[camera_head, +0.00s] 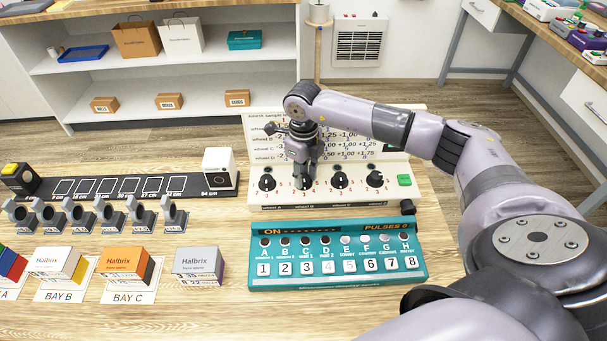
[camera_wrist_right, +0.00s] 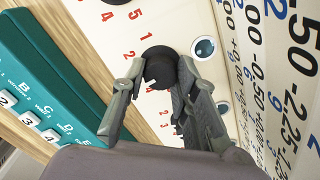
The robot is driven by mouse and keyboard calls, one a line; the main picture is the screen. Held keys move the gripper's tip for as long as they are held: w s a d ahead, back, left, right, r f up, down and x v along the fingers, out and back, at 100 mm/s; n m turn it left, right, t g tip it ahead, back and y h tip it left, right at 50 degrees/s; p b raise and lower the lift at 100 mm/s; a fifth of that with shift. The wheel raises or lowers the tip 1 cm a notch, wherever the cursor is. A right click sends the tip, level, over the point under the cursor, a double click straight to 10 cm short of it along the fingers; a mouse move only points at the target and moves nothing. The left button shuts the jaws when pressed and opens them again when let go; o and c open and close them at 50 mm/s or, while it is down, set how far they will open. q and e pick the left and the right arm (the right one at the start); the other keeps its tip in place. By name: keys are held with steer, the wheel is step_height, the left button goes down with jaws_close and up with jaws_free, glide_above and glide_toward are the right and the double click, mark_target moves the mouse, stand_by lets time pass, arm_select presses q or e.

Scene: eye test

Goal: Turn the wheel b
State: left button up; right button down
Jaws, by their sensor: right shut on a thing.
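A cream panel (camera_head: 395,166) stands on the wooden table with a row of black wheels along its lower front. Wheel b (camera_head: 304,184) is the second wheel from the left, partly hidden under my right gripper (camera_head: 306,170). The right gripper points down at the panel. In the right wrist view, wheel b is the black knob (camera_wrist_right: 157,62) between the two fingers of my right gripper (camera_wrist_right: 160,80), which is shut on it. Red numbers ring the knob, and a round teal-and-white window lies beside it. My left gripper is in neither view.
The other wheels stand close by: wheel a (camera_head: 267,182) on the left, wheel c (camera_head: 340,181) and wheel d (camera_head: 375,179) on the right. A green button (camera_head: 404,180) is at the panel's right end. A teal switch box (camera_head: 340,282) lies in front. Small boxes stand at left.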

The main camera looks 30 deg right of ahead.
mark_target(304, 178)
steer(key=shift+w+m, duration=0.1)
steer(key=shift+m, duration=0.5)
steer(key=shift+r, duration=0.1)
steer(key=c, duration=1.2)
jaws_free()
steer(key=shift+c, duration=0.2)
step_height(304, 178, up, 12)
steer(key=shift+f, duration=0.2)
